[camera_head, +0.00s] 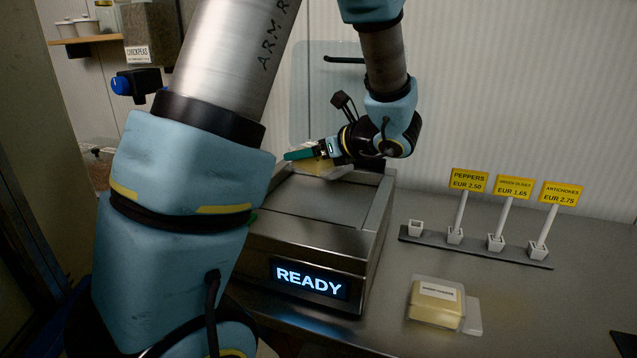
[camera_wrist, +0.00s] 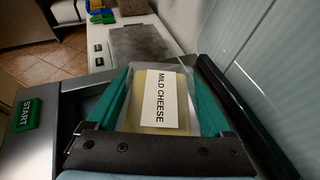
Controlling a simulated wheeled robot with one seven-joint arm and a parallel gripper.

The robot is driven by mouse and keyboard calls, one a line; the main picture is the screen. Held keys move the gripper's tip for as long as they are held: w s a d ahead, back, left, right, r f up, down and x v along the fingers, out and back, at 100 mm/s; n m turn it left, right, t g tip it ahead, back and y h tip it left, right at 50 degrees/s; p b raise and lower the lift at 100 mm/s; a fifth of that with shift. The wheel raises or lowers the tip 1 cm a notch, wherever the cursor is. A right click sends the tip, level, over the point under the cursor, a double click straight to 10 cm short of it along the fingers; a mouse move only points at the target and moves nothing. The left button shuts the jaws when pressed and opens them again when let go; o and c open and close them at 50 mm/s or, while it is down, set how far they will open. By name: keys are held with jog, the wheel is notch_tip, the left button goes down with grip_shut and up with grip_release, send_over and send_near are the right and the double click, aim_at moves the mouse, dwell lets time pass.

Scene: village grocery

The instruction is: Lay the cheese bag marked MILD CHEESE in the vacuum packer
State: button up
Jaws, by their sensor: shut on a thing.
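My gripper (camera_head: 306,153) is shut on the cheese bag marked MILD CHEESE (camera_wrist: 160,98), a clear bag with a yellow block and white label. In the wrist view the bag lies between the two green fingers (camera_wrist: 163,105). In the head view the bag (camera_head: 322,169) is mostly hidden below the gripper, at the back of the vacuum packer (camera_head: 325,228). I cannot tell whether it touches the packer. The packer's clear lid (camera_head: 318,85) stands raised behind. Its display (camera_head: 309,279) reads READY, and a green START button (camera_wrist: 26,114) shows in the wrist view.
A second cheese bag (camera_head: 437,302) with an unreadable label lies on the steel counter (camera_head: 510,300) at right. A rack (camera_head: 475,247) with price signs for peppers, green olives and artichokes stands behind it. A chickpea dispenser (camera_head: 150,35) is at upper left. The counter's right front is largely clear.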

aim_at(343, 175)
jog(key=shift+f+p, duration=0.45)
jog(key=shift+f, duration=2.95)
jog(key=shift+f, duration=0.15)
jog(key=o, duration=1.4)
jog(key=shift+r, duration=0.25)
jog(key=b+v, duration=0.2)
jog(key=v, duration=1)
